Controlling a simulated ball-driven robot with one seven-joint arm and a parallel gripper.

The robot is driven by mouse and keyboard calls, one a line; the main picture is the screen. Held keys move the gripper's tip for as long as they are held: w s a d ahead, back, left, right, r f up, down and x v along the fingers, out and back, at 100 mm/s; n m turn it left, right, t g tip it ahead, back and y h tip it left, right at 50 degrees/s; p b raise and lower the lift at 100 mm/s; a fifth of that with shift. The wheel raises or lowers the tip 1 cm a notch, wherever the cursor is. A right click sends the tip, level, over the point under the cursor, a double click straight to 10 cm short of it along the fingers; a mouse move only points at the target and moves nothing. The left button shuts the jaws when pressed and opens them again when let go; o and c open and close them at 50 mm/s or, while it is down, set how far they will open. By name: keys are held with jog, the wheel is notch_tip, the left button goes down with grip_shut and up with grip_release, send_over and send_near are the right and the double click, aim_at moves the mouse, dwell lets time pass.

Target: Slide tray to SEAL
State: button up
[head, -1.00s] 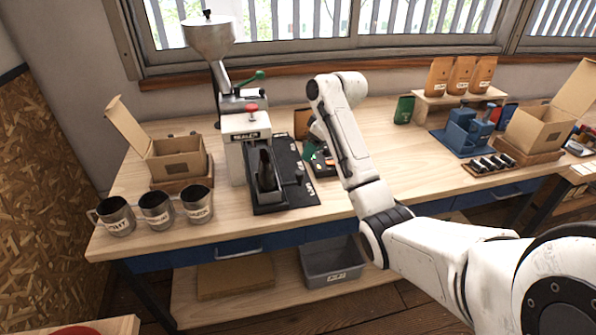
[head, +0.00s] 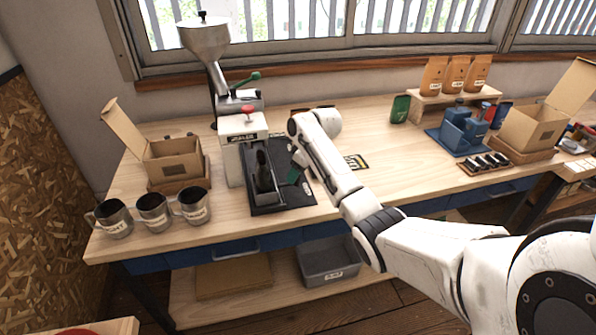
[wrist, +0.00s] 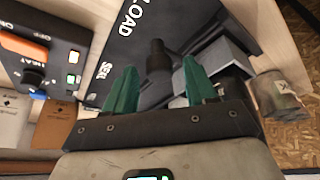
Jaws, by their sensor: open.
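The sealer (head: 240,150) is a white and grey machine with a red knob on top, on the left part of the bench. Its black base plate (head: 283,205) carries a dark upright tray piece (head: 263,172). In the wrist view the base plate (wrist: 130,45) shows white LOAD and SEAL lettering. A black upright knob (wrist: 158,56) stands between my green fingertips, with a grey bracket (wrist: 213,62) beside it. My gripper (wrist: 159,85) is open around the knob, with gaps at both sides. In the head view my arm partly hides my gripper (head: 294,176) and the knob.
Metal mugs (head: 153,211) stand at the bench's front left, before an open carton (head: 175,162). In the wrist view a switch box (wrist: 38,62) lies left of the plate. A blue fixture (head: 462,132) stands farther right.

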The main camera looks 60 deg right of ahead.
grip_shut()
dwell(0.4)
